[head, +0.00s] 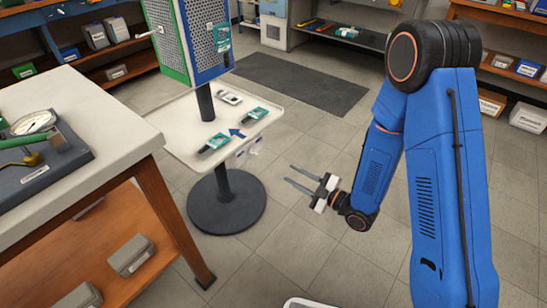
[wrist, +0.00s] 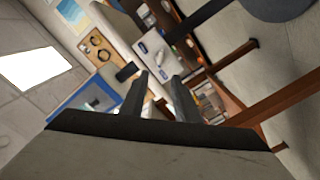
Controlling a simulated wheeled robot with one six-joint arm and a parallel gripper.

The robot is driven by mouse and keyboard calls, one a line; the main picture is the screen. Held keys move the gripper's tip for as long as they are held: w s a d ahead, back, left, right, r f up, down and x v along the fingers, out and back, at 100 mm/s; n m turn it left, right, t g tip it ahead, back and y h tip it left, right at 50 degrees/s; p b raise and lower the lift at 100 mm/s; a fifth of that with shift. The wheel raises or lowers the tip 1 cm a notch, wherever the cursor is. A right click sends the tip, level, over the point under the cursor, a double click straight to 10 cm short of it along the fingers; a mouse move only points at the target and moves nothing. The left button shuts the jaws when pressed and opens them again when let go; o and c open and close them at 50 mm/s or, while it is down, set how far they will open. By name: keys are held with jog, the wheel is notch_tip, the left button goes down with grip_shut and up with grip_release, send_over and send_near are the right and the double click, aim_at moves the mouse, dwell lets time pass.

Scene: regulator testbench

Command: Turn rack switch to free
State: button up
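The rack (head: 208,40) has blue and green perforated side panels on a dark post with a round black base (head: 226,202). A white tray (head: 182,142) surrounds the post, and a blue arrow (head: 237,133) is marked on it. Small pale parts (head: 248,152) hang at the tray's front right edge; I cannot tell whether the switch is among them, nor read its setting. My gripper (head: 288,174) is open and empty, in the air to the right of the base and below the tray's height. Its two fingers also show apart in the wrist view (wrist: 160,78).
Teal-and-grey devices (head: 214,144) lie on the tray. A workbench (head: 100,95) with a gauge fixture (head: 40,150) stands at left. Shelves line the back and right. Open tiled floor lies between my arm and the rack; a dark mat (head: 300,82) lies behind.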

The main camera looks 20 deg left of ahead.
aim_at(256, 154)
jog(key=x, duration=1.6)
jog(key=shift+a, duration=0.4)
grip_shut()
